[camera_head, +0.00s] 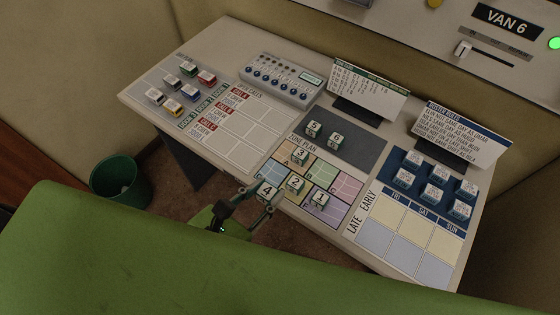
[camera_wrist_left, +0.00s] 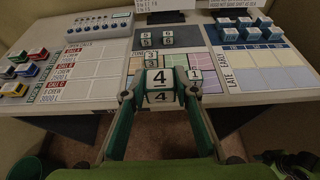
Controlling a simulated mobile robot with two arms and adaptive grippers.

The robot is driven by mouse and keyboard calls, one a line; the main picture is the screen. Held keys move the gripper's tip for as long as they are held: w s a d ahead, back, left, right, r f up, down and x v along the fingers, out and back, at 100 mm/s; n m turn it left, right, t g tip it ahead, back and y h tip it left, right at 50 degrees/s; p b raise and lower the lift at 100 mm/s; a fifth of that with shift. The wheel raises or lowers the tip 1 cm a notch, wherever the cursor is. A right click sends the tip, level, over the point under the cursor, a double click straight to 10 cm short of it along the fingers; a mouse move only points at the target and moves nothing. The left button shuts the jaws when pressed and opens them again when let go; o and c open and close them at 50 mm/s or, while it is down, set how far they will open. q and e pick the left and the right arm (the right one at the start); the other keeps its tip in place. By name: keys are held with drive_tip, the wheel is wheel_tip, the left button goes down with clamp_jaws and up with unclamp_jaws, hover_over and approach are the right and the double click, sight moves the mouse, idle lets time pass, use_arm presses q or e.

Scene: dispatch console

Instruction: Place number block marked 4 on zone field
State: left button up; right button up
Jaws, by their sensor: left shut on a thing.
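The number block marked 4 (camera_head: 267,189) is white on top with green. My left gripper (camera_head: 262,196) is shut on it at the front edge of the desk, by the zone plan (camera_head: 325,171). In the left wrist view the 4 block (camera_wrist_left: 160,80) sits between both fingers of the gripper (camera_wrist_left: 160,92). The zone plan has coloured fields. Block 3 (camera_head: 300,156), block 2 (camera_head: 295,183) and block 1 (camera_head: 320,199) stand on it. Whether the 4 block touches the desk is unclear.
Blocks 5 (camera_head: 314,129) and 6 (camera_head: 336,139) stand on a dark grey pad (camera_head: 364,148) behind the plan. Labelled blue-and-white blocks (camera_head: 432,192) stand at the right. Small coloured vehicle blocks (camera_head: 189,91) stand at the left. A green bin (camera_head: 121,181) is on the floor.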

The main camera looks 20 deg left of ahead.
use_arm(q)
drive_tip(key=b, duration=0.8)
hover_over(271, 175)
drive_tip(key=s, duration=0.4)
wheel_tip(271, 175, down, 5)
drive_tip(key=shift+w+d+f, duration=0.3)
drive_tip(key=shift+w+f, duration=0.25)
drive_tip(key=shift+f, duration=0.2)
drive_tip(key=shift+w+a+f, duration=0.15)
drive_tip(key=shift+w+f, duration=0.65)
drive_tip(key=shift+w, duration=0.1)
drive_tip(key=shift+w+f+p, duration=0.2)
drive_tip(key=shift+f+p, duration=0.1)
drive_tip(key=shift+w+a+f, duration=0.1)
drive_tip(key=shift+w+f, duration=0.05)
drive_tip(key=shift+f, duration=0.05)
wheel_tip(271, 175, down, 2)
drive_tip(key=shift+w+f, duration=0.15)
drive_tip(key=shift+f, duration=0.6)
use_arm(e)
drive_tip(key=s+f, duration=0.3)
drive_tip(key=f, duration=0.5)
drive_tip(key=shift+a, duration=0.15)
drive_tip(key=shift+f, duration=0.1)
